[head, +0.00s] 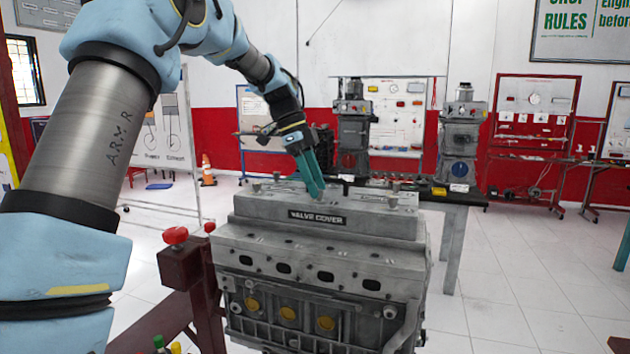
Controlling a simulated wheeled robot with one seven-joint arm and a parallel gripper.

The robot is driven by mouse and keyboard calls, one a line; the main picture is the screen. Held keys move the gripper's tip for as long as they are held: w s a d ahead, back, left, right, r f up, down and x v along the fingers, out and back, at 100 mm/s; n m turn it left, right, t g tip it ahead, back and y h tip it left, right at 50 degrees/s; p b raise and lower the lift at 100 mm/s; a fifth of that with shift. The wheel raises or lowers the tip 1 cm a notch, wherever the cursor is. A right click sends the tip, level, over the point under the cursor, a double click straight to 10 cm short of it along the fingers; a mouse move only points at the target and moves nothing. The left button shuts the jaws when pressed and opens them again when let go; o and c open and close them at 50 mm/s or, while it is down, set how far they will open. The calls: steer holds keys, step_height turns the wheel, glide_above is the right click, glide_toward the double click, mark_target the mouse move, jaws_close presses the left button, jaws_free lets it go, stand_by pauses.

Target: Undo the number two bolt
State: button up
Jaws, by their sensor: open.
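A grey engine block (320,262) stands in the middle of the head view, with a cover (270,208) labelled "VALVE COVER" on top. Bolts stand along the cover's top: one at its left (257,187), and others towards the right (393,200). No bolt number is readable. My gripper (316,193) points down over the cover's top, between the left and right bolts. Its teal fingers are open with a narrow gap. They hide part of the cover behind them, and I cannot tell whether they touch a bolt.
A dark red stand (190,270) with red knobs holds the engine's left side. Behind is a dark workbench (455,200) with machines (462,135). Tool boards (535,110) line the back wall. White floor (530,290) is free at the right.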

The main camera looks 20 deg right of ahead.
jaws_close()
stand_by(0.4)
